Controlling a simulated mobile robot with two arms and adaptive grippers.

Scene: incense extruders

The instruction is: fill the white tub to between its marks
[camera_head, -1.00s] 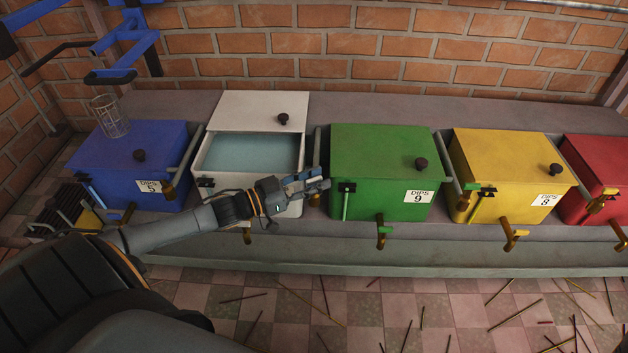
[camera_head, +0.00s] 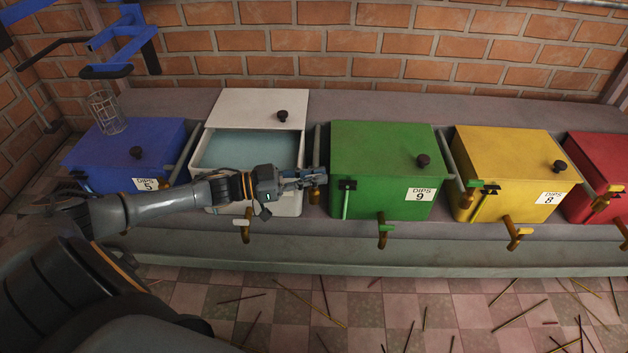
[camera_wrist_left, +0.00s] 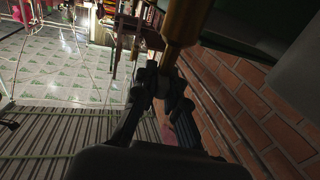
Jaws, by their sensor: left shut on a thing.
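The white tub (camera_head: 291,205) stands between the blue and green tubs, with its white lid (camera_head: 245,104) pushed back. Pale blue liquid (camera_head: 250,150) shows inside. My left forearm crosses the tub's front; I see no level marks. A brass tap (camera_head: 317,196) hangs on a grey pipe between the white and green tubs. My left gripper (camera_head: 315,178) is at this tap, shut on it. In the left wrist view the brass tap (camera_wrist_left: 184,24) rises from between the gripper's fingertips (camera_wrist_left: 168,80). A brass drain tap with a white handle (camera_head: 243,224) sits below the tub. My right gripper is out of view.
The closed blue tub (camera_head: 110,155), green tub (camera_head: 385,150), yellow tub (camera_head: 515,160) and red tub (camera_head: 602,165) share the ledge. A wire basket (camera_head: 107,112) stands on the blue lid. Sticks litter the tiled floor (camera_head: 380,300).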

